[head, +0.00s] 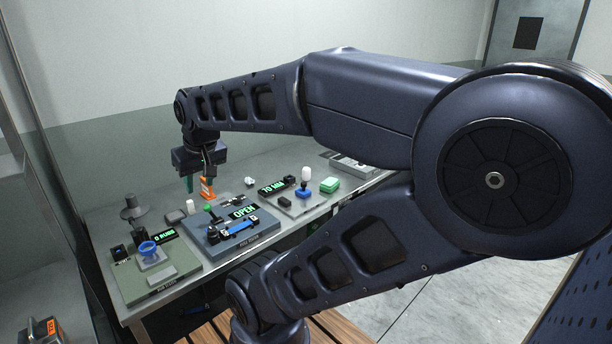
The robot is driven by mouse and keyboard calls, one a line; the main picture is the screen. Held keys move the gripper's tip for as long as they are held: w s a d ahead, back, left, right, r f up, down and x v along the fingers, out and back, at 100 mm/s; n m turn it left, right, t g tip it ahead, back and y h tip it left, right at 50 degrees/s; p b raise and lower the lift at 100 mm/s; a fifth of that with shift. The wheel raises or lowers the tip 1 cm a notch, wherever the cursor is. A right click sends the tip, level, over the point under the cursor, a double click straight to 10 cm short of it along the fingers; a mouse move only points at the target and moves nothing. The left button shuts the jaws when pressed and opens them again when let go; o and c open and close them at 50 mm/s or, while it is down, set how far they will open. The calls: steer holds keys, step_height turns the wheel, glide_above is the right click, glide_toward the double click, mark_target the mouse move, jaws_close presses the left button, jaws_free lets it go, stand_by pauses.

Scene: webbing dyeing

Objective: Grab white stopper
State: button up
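Three small white items could be the white stopper, and I cannot tell which one is. A white cylinder (190,207) stands on the bench just below my gripper in the picture. A white piece (305,174) is upright at the blue-based holder on the right grey board. A small white piece (250,182) lies towards the back. My gripper (198,184) hangs down over the back left of the bench. Its fingers look apart, with a teal strip on the left and an orange piece (207,188) at the right. I see nothing held between them.
A dark stand (133,208) is at the left.

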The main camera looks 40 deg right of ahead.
steer(key=o, duration=0.4)
steer(key=shift+o, duration=0.2)
steer(key=shift+w, duration=0.1)
steer(key=w+d+r+n+g+h, duration=0.25)
steer(key=w+d+n, duration=0.45)
steer(key=w+d, duration=1.3)
steer(key=n+g, duration=0.2)
steer(key=n, duration=0.9)
glide_above(306, 168)
steer(key=a, duration=0.2)
steer(key=shift+h, duration=0.45)
step_height(306, 168, down, 25)
steer(key=shift+f, duration=0.15)
steer(key=shift+x, duration=4.95)
